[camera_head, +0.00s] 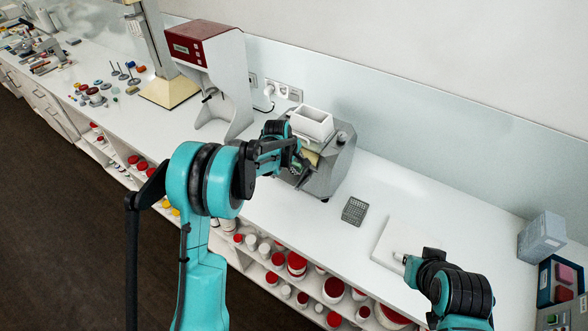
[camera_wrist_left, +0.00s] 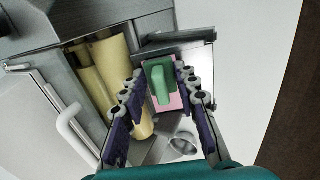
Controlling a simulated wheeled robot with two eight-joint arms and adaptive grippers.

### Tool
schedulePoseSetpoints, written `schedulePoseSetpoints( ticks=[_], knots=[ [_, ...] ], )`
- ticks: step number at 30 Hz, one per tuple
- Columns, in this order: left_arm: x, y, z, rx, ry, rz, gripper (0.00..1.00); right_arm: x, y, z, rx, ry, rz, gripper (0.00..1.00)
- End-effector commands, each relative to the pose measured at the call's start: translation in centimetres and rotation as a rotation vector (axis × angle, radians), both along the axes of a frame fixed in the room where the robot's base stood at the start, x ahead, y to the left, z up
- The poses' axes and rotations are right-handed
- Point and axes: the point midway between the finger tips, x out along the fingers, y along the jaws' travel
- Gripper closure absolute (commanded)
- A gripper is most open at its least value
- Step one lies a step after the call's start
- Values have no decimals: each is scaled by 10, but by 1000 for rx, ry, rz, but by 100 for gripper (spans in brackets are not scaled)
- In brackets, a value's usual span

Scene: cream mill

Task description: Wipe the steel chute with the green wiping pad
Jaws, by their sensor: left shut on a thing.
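My left gripper (camera_wrist_left: 160,78) is shut on the green wiping pad (camera_wrist_left: 160,82), which has a pink underside layer showing at its edges. In the left wrist view the pad is over the shiny steel chute (camera_wrist_left: 201,72) at the front of the mill. I cannot tell whether the pad touches the chute. In the head view my left gripper (camera_head: 297,163) is at the front of the grey mill (camera_head: 338,160) and largely hides the chute. Cream rollers (camera_wrist_left: 118,65) show beside the pad.
A white hopper (camera_head: 312,122) tops the mill. A red and grey machine (camera_head: 208,70) stands to its left. A grey perforated tray (camera_head: 355,211) and a white board (camera_head: 405,240) lie to the right. A round metal cup (camera_wrist_left: 184,143) shows near the chute. Jars fill the shelf below.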

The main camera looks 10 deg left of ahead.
Motion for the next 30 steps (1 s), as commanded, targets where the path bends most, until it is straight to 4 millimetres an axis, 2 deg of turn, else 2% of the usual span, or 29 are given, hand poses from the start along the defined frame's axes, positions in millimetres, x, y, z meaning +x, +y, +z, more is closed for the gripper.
schedulePoseSetpoints(
  ticks=[8,14,30],
  knots=[
    [-3,1,-1,0,0,1,93,0,0,-7,0,0,0,100],
    [-16,6,-10,0,0,1,93,0,0,-17,0,0,0,100],
    [-41,14,-19,0,0,0,93,0,0,-28,0,0,0,100]
  ],
)
